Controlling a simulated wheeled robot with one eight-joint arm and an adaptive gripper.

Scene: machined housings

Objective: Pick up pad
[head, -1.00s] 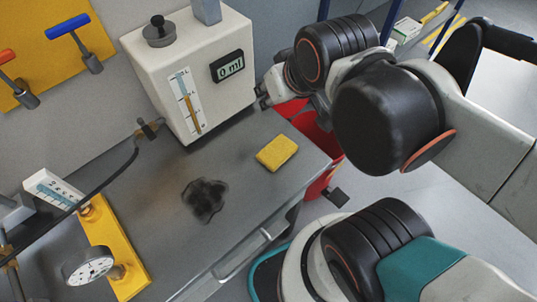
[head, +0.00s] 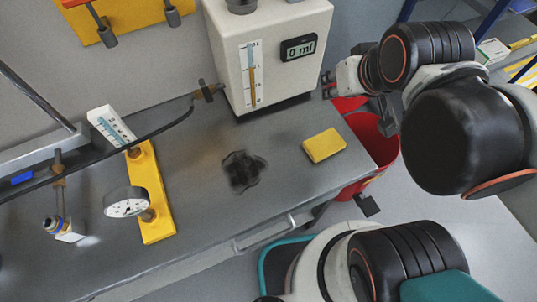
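The pad (head: 324,145) is a small yellow block lying flat on the grey bench (head: 185,215), near its right edge. A dark stain (head: 242,171) marks the bench to the left of the pad. My gripper (head: 328,85) is at the end of my arm, above and behind the pad, close to the right side of the white dispenser. It is apart from the pad. Its fingers are small and partly hidden by my wrist, so I cannot tell whether they are open or shut.
The white dispenser (head: 270,60) with a "0 ml" display stands behind the pad. A red bin (head: 372,150) stands on the floor off the bench's right end. A yellow plate (head: 152,190) with a gauge (head: 126,202) and a black hose (head: 120,147) are at left.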

